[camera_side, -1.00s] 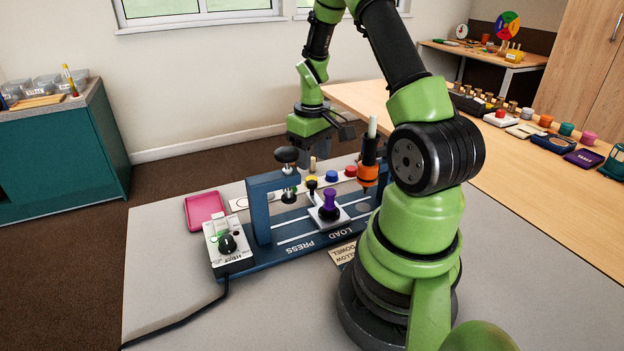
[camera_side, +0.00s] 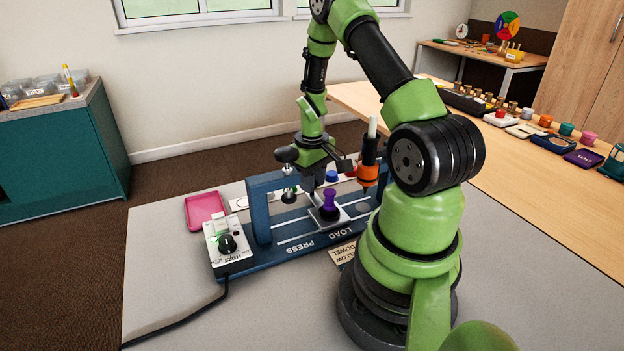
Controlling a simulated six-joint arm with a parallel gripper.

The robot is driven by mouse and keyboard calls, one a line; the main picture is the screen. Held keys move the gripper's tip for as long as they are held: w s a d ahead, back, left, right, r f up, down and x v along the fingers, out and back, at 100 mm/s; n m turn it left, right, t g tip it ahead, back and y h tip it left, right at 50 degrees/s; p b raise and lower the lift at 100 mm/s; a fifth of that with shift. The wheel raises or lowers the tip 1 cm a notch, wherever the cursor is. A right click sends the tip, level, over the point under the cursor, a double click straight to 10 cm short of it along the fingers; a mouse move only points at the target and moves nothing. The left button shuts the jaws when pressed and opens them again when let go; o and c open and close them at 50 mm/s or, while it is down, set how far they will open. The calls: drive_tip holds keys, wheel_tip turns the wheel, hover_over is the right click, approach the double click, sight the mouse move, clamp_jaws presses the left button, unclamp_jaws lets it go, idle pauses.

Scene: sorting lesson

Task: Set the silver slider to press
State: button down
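The silver slider (camera_side: 344,217) is a flat plate on the pale rails of a blue press fixture (camera_side: 262,212). It sits nearer the LOAD label (camera_side: 341,233) than the PRESS label (camera_side: 303,248), and apart from the blue arch at the left. A purple knobbed piece (camera_side: 329,204) stands upright on it. My gripper (camera_side: 314,184) points down just behind and slightly left of the purple piece; whether it touches anything is unclear. Its fingers are dark and small, so their opening cannot be made out.
A control box (camera_side: 229,242) with a black dial and cable stands at the fixture's left end. A pink tray (camera_side: 203,209) lies behind it. An orange-and-black tool (camera_side: 368,165) stands upright at the right. A blue-topped piece (camera_side: 332,176) is behind the slider.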

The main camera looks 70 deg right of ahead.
drive_tip(key=shift+w+a, duration=1.55)
drive_tip(key=shift+w, duration=0.05)
drive_tip(key=c, duration=0.9)
unclamp_jaws()
drive_tip(key=shift+r, duration=0.1)
wheel_tip(320, 180, up, 10)
drive_tip(key=shift+f, duration=0.15)
